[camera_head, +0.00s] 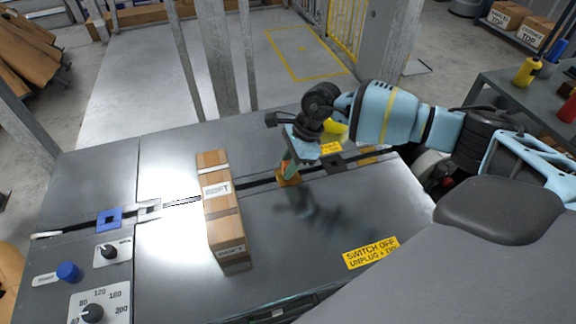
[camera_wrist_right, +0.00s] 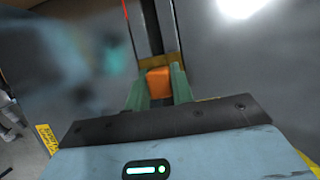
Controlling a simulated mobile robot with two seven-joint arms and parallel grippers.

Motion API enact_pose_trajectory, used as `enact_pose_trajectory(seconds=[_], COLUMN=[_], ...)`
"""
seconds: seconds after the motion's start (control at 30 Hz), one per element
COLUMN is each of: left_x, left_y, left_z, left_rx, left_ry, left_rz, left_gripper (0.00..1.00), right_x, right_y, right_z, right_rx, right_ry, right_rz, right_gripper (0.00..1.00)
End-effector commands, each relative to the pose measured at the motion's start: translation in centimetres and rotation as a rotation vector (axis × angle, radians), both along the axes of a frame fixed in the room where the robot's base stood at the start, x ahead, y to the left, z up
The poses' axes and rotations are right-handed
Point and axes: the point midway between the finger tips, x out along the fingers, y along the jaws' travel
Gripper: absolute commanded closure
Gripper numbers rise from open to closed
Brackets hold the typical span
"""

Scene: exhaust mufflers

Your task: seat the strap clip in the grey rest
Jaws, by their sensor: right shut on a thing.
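The orange strap clip (camera_head: 287,179) is at the fingertips of my right gripper (camera_head: 289,169), low over the bench on the line of the dark strap. In the right wrist view the clip (camera_wrist_right: 158,83) sits between the two green fingers (camera_wrist_right: 158,90), which are shut on it. A pale grey bracket (camera_head: 149,208), which looks like the grey rest, lies on the strap line left of the carton, well away from the clip. I cannot tell whether the clip touches the bench. My left gripper is not in view.
A strapped carton (camera_head: 220,207) stands between the clip and the grey bracket. A blue square block (camera_head: 109,218) is at the left, with knobs below it. A dark block (camera_head: 333,162) lies right of the clip. The bench in front of the clip is clear.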

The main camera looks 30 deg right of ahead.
Motion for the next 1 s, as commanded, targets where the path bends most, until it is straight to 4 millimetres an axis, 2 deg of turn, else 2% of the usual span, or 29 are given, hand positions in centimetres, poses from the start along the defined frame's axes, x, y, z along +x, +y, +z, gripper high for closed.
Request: enact_pose_trajectory(seconds=[0.17, 0.3, 1.0], left_x=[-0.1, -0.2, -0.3], left_y=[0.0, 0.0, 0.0], left_z=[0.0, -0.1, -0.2], left_rx=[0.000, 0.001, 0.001], left_ry=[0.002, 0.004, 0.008], left_rz=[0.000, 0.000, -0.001], left_gripper=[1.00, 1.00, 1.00], right_x=[0.1, 0.1, -11.1], right_y=[0.0, 0.0, 4.0], right_z=[1.6, 3.7, 4.3], right_rx=[0.001, 0.000, 0.000], right_ry=[-0.004, -0.005, -0.001], right_rz=[-0.002, 0.000, 0.003], right_gripper=[1.00, 1.00, 1.00])
